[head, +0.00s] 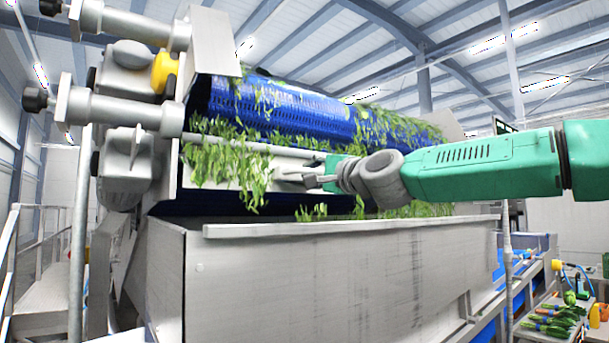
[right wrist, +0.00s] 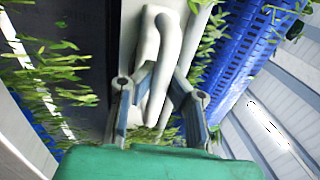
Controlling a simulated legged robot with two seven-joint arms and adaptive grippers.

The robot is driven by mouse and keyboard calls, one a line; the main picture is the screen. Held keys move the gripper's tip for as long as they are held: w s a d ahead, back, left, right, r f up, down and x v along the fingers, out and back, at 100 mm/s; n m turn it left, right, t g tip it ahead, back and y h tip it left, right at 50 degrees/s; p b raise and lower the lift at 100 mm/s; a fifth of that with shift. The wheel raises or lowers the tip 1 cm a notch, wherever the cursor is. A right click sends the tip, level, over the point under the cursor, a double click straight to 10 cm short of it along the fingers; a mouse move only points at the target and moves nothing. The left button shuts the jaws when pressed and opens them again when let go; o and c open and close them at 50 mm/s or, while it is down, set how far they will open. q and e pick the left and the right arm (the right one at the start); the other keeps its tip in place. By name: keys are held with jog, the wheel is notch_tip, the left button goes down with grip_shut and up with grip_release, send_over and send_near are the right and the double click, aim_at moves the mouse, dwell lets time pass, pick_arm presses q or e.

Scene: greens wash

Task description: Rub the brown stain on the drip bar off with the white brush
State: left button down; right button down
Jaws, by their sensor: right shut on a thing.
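My right gripper (head: 306,178) reaches in from the right to the front of the greens machine. In the right wrist view its two fingers (right wrist: 152,88) are closed around the white brush (right wrist: 150,60), a pale, rounded, elongated shape. In the head view the brush is hard to tell from the pale metal behind it. A pale metal bar (head: 262,147), which looks like the drip bar, runs below the blue drum and is partly covered by greens. I cannot make out the brown stain; greens or the gripper may hide it. My left gripper is not in view.
The blue perforated drum (head: 290,108) carries leafy greens (head: 225,160) that hang over the front. A grey metal trough (head: 330,270) stands below. Grey cylinders and a yellow part (head: 164,71) are at the left. Vegetables (head: 555,318) lie on a stand at lower right.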

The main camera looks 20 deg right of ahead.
aim_at(299, 170)
jog(key=shift+w+d, duration=0.4)
jog(key=shift+d, duration=0.6)
jog(key=shift+w+d, duration=0.45)
jog(key=shift+d, duration=0.5)
jog(key=shift+w+d, duration=0.4)
jog(key=shift+d, duration=0.6)
jog(key=w+d, duration=0.2)
jog(key=d, duration=0.4)
jog(key=shift+w+d, duration=0.2)
jog(key=shift+d, duration=0.05)
jog(key=shift+s, duration=0.1)
jog(key=shift+s+a+b, duration=0.15)
jog(key=shift+s+a, duration=0.35)
jog(key=shift+a, duration=0.95)
jog(key=shift+s+a+b, duration=0.2)
jog(key=shift+s+a, duration=0.25)
jog(key=shift+a, duration=0.95)
jog(key=shift+s+a+b, duration=0.15)
jog(key=shift+s+a, duration=0.35)
jog(key=shift+a, duration=0.95)
jog(key=shift+s+a, duration=0.45)
jog(key=shift+a, duration=0.8)
jog(key=shift+s+a, duration=0.45)
jog(key=shift+a, duration=0.75)
jog(key=shift+s+a, duration=0.45)
jog(key=shift+a, duration=0.8)
